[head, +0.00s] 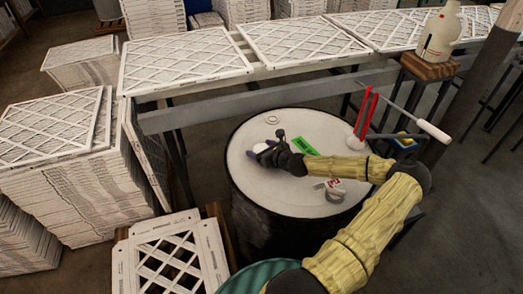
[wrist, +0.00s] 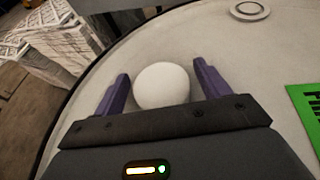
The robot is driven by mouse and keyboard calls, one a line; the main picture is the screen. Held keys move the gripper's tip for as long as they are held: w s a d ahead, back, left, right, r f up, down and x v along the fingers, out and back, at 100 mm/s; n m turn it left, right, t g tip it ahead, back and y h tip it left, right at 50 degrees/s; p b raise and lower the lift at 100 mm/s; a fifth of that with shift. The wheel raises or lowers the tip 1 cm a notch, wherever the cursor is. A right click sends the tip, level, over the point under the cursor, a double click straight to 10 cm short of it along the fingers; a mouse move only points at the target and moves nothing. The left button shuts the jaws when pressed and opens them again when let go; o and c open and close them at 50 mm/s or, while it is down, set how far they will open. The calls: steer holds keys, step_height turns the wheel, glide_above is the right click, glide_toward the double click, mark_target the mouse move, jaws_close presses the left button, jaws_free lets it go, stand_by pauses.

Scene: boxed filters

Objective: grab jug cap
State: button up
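A small, flat white ring-shaped disc, which looks like a cap, lies on the drum top (head: 255,185) in the head view (head: 272,119). It also shows at the top of the wrist view (wrist: 250,10), beyond and right of my gripper. A smooth white rounded object (wrist: 162,86) sits between the purple fingers of my gripper (wrist: 160,82), with gaps on both sides. I cannot tell which of the two is the jug cap. In the head view my gripper (head: 262,148) is low over the drum's left part.
A green card (head: 305,146) and a grey tape roll (head: 333,190) lie near my arm. A red upright tool (head: 366,115) and a white-handled tool (head: 432,130) are at the right. Framed filters (head: 185,58) line the back. The drum's front left is clear.

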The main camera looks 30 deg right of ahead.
mark_target(261, 149)
steer(key=c, duration=0.8)
steer(key=shift+r, duration=0.1)
step_height(261, 149, up, 10)
steer(key=shift+f+b, duration=0.1)
steer(key=shift+b, duration=0.3)
